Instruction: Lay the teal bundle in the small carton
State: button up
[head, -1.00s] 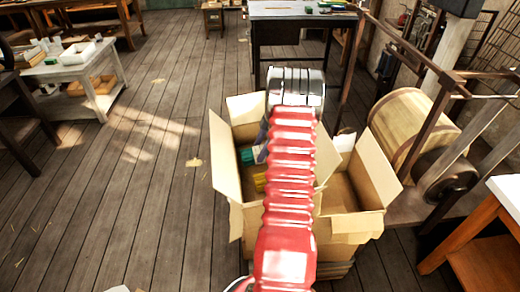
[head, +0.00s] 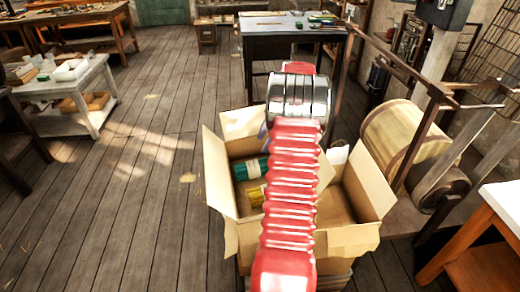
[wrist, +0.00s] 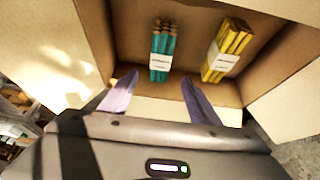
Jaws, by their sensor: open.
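The teal bundle (head: 250,169) lies in the left, larger-looking carton (head: 217,172), left of my arm. In the wrist view the teal bundle (wrist: 162,52) shows as several rods with a white band, on the carton floor. The small carton (head: 372,185) stands open at the right, partly hidden by my arm; I see nothing in it. My gripper (wrist: 158,88) is open and empty, its two purple fingers apart on the near side of the teal bundle. In the head view my arm hides most of the gripper.
A yellow bundle (head: 257,194) lies beside the teal one; it also shows in the wrist view (wrist: 228,50). Raised flaps edge both cartons. A wooden drum (head: 398,140) on a frame stands close at the right. Floor at the left is clear.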

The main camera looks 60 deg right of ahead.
jog(key=shift+s+d+r, duration=0.1)
jog(key=shift+s+r, duration=0.05)
jog(key=shift+r, duration=0.35)
dwell(0.5)
jog(key=w+a+r+m+h, duration=0.1)
jog(key=w+a+r, duration=0.1)
jog(key=a+r, duration=0.5)
jog(key=w+a+r+m, duration=0.2)
jog(key=a+r, duration=0.1)
jog(key=a, duration=0.9)
jog(key=w+a+r+m+h, duration=0.1)
jog(key=w+a+r, duration=0.1)
jog(key=a+r, duration=0.5)
jog(key=s+a+m+h, duration=0.1)
jog(key=s+a+m, duration=0.35)
jog(key=a, duration=1.25)
jog(key=s+a+f+t, duration=0.2)
jog(key=s+a, duration=0.8)
jog(key=s, duration=0.2)
jog(key=shift+f+m+t, duration=0.15)
jog(key=shift+m+t, duration=0.15)
jog(key=shift+m, duration=0.15)
